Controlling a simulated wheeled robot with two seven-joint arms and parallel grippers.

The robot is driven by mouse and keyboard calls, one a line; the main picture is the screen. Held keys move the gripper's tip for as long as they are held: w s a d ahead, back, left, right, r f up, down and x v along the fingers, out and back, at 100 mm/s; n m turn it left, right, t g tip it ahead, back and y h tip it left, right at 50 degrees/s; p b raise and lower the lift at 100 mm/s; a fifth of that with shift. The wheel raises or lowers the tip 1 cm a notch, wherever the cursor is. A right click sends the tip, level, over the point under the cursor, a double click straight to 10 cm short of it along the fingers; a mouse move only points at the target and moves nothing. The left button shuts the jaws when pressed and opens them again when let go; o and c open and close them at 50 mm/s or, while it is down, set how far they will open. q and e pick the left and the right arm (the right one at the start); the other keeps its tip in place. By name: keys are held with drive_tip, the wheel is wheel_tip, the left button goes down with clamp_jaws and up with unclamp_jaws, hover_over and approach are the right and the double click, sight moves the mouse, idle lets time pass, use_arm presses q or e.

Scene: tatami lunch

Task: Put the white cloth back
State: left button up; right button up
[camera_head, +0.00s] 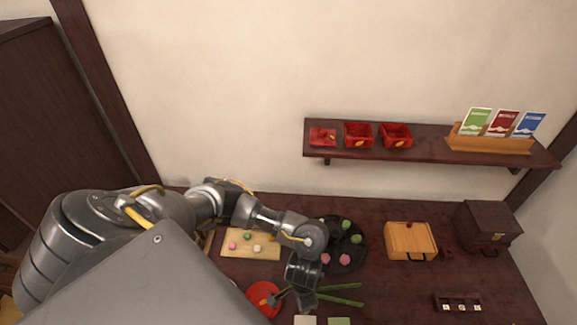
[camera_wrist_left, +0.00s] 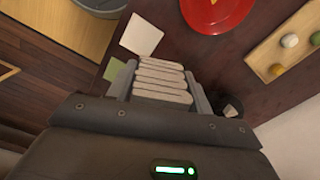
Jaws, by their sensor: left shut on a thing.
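My left gripper (camera_head: 292,299) reaches over the table's front part, beside the red plate, in the head view. In the head view I cannot make the cloth out. A flat white square (camera_wrist_left: 142,35) and a green square (camera_wrist_left: 113,70) lie beyond the fingers in the wrist view. My right gripper is not in view.
Near the gripper are a red plate (camera_head: 263,292), green stalks (camera_head: 342,300) and a black round tray (camera_head: 353,262) with sweets. A wooden board (camera_head: 232,256) with sweets is behind my arm. A wooden box (camera_head: 410,242) and dark chest (camera_head: 488,222) stand right. A wall shelf (camera_head: 425,150) hangs above.

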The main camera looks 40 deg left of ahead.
use_arm(q)
drive_tip(key=w+a+f+b, duration=0.1)
drive_tip(key=a+f+b, duration=0.1)
drive_tip(key=a, duration=0.1)
drive_tip(key=w+a+f+b, duration=0.2)
drive_tip(key=a+f, duration=0.1)
drive_tip(key=w+a+f+b, duration=0.2)
drive_tip(key=a+f, duration=0.1)
drive_tip(key=shift+w+a, duration=0.2)
drive_tip(key=shift+a, duration=0.05)
drive_tip(key=shift+w+a+f, duration=0.15)
drive_tip(key=shift+w+a, duration=0.05)
drive_tip(key=shift+a, duration=0.1)
drive_tip(key=shift+a+f+b, duration=0.15)
drive_tip(key=shift+f+b, duration=0.2)
drive_tip(key=shift+b, duration=0.05)
drive_tip(key=shift+w+a+f+b, duration=0.15)
drive_tip(key=shift+f+b, duration=0.25)
drive_tip(key=shift+f, duration=1.2)
